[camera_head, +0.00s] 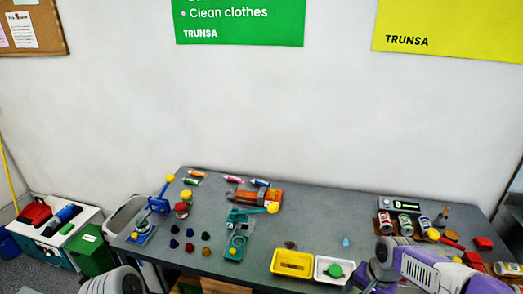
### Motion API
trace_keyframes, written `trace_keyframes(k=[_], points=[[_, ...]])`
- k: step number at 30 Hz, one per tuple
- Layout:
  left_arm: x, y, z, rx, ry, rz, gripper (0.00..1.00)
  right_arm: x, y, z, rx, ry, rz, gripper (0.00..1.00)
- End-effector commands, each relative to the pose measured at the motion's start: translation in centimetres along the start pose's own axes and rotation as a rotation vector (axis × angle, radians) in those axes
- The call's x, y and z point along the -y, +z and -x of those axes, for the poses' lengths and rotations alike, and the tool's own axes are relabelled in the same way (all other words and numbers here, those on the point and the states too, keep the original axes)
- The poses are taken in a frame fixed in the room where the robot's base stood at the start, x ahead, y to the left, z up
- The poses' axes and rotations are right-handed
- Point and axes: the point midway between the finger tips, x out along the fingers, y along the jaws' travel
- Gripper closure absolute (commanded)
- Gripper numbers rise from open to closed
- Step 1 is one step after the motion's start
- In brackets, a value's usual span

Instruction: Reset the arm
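My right arm comes in at the lower right with white, grey and purple links. It covers part of the table's front right. I cannot make out any gripper fingers on it. A rounded grey part, which looks like my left arm, shows at the bottom left edge. Neither gripper shows in the picture, so I cannot see whether they hold anything.
The grey table (318,222) holds a yellow tray (293,275), a white tray with a green round piece (335,271), a teal tool (237,240), an orange tool (260,195) and several cans (405,224). A green bin (90,252) stands left. The table's back middle is clear.

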Motion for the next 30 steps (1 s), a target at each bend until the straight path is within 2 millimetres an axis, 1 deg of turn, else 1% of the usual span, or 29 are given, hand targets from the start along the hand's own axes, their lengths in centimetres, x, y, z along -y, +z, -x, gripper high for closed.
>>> trace_keyframes(k=[1, 5, 8, 11, 14, 15, 17, 18, 21, 24, 25, 27, 30], points=[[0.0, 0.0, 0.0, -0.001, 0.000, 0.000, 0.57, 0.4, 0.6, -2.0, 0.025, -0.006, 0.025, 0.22], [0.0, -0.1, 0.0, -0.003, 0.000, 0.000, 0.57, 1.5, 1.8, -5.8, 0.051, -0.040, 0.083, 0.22], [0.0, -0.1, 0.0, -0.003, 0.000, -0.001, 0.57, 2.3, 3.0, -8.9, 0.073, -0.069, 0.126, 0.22], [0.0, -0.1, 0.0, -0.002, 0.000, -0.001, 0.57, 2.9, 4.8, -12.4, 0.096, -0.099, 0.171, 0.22], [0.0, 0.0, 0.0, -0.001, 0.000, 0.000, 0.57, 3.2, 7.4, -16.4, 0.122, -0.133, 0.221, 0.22], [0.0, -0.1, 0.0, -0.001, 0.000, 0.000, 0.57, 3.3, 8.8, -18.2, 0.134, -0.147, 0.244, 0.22], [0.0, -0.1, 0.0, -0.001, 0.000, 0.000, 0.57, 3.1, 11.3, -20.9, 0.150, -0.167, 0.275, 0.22], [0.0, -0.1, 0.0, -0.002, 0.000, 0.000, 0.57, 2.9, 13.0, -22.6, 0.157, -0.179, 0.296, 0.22], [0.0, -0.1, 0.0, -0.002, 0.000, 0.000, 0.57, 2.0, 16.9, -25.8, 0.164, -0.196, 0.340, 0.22], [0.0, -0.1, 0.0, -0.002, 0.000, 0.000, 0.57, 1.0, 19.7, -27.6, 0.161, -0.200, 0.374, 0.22], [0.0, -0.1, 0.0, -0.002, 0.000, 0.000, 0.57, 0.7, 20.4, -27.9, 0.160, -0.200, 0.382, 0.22], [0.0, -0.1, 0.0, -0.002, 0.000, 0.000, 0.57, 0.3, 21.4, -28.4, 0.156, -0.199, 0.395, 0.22], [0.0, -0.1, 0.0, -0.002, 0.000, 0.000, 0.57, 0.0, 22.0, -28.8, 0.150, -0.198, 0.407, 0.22]])
